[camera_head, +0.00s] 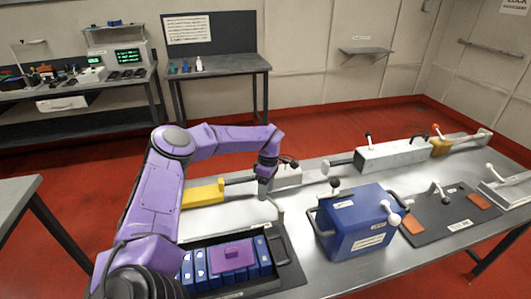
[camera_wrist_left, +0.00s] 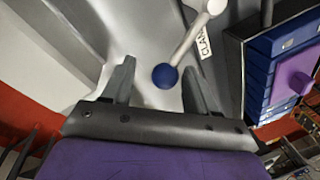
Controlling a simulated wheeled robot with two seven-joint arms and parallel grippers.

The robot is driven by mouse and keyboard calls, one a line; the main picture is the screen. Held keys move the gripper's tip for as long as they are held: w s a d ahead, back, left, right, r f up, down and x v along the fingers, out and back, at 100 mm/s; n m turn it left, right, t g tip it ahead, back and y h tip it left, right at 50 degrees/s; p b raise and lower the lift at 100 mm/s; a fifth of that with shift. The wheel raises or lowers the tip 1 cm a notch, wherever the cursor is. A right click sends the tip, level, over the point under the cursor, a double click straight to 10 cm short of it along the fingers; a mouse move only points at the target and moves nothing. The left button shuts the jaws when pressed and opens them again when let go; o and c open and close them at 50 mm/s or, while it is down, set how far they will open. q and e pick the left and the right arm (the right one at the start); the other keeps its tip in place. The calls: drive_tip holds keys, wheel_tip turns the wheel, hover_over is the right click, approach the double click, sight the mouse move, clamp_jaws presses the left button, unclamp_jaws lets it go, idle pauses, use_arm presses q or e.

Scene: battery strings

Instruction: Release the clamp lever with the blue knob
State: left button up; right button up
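The clamp lever is a pale metal rod (camera_wrist_left: 192,40) ending in a round blue knob (camera_wrist_left: 165,76), in the left wrist view. A label reading "CLAM" lies beside it, partly cut off. My left gripper (camera_wrist_left: 157,80) is open, and the knob shows between its two fingertips, nearer the right one; I cannot tell whether either finger touches it. In the head view my left gripper (camera_head: 263,190) points down over the table just behind the tray of blue cells, and hides the knob. My right gripper is not in view.
A black tray (camera_head: 289,262) with blue cells and a purple block stands close in front of my left gripper. A blue case (camera_head: 350,222) with black handles stands to the right. A yellow block (camera_head: 203,194) lies left of the gripper. A white box (camera_head: 392,155) stands behind.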

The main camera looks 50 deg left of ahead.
use_arm(q)
drive_tip(key=shift+f, duration=0.1)
drive_tip(key=shift+r, duration=0.3)
wheel_tip(320, 180, up, 10)
drive_tip(key=w+b, duration=0.1)
drive_tip(key=b, duration=0.1)
drive_tip(key=shift+w+a, duration=0.35)
drive_tip(key=shift+a, duration=0.05)
drive_tip(key=shift+f, duration=0.15)
